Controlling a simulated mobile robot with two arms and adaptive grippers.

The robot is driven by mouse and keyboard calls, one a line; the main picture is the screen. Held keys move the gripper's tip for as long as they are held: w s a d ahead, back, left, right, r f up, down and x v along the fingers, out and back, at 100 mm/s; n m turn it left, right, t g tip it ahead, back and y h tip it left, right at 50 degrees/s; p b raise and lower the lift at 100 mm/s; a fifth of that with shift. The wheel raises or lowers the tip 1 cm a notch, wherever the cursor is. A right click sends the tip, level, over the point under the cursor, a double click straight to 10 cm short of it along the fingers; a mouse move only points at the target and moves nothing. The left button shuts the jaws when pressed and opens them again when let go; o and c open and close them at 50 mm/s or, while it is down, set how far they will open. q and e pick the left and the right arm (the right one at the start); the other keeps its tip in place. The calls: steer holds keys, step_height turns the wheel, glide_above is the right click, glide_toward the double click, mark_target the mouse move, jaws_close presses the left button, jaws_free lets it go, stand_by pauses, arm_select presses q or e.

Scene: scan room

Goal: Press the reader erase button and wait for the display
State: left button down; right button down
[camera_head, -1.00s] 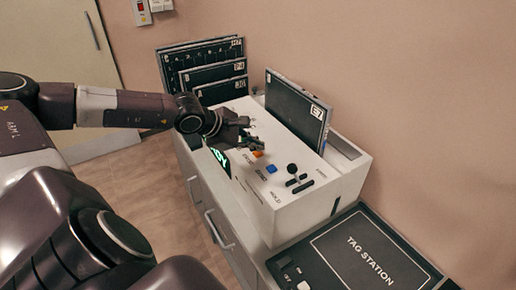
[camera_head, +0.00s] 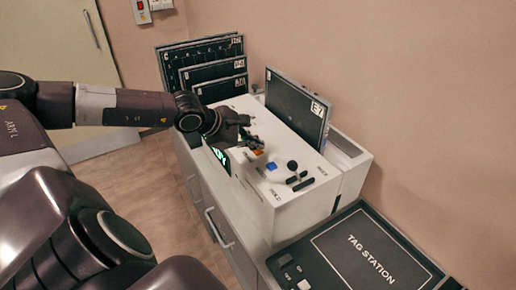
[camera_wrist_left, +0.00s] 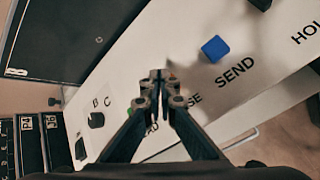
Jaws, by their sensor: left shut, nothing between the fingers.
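The white reader (camera_head: 300,205) stands on the cabinet against the wall. Its orange button (camera_head: 257,153) shows just below my left fingertips in the head view. My left gripper (camera_head: 259,143) is shut and empty over the reader's panel; I cannot tell whether it touches the orange button. In the left wrist view the shut fingertips (camera_wrist_left: 158,76) cover that button and part of a label ending in "SE". The blue button (camera_wrist_left: 215,48) lies beside "SEND", and a green button (camera_wrist_left: 130,112) is partly hidden. The display (camera_head: 221,157) shows green letters, mostly hidden by my gripper. My right gripper is not in view.
A black knob lever (camera_head: 292,166) stands near the blue button. A dark plate (camera_head: 297,108) stands upright in the reader's back slot. Several dark panels (camera_head: 208,65) stand behind. The tag station (camera_head: 365,255) is in front at the right.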

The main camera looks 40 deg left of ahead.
arm_select(q)
steer(key=shift+f+b, duration=0.4)
steer(key=shift+b, duration=0.05)
stand_by(0.3)
steer(key=shift+r, duration=0.1)
steer(key=shift+r+p, duration=0.55)
steer(key=shift+r, duration=0.35)
steer(key=shift+r+p, duration=1.45)
steer(key=shift+r, duration=1.1)
steer(key=shift+f, duration=0.1)
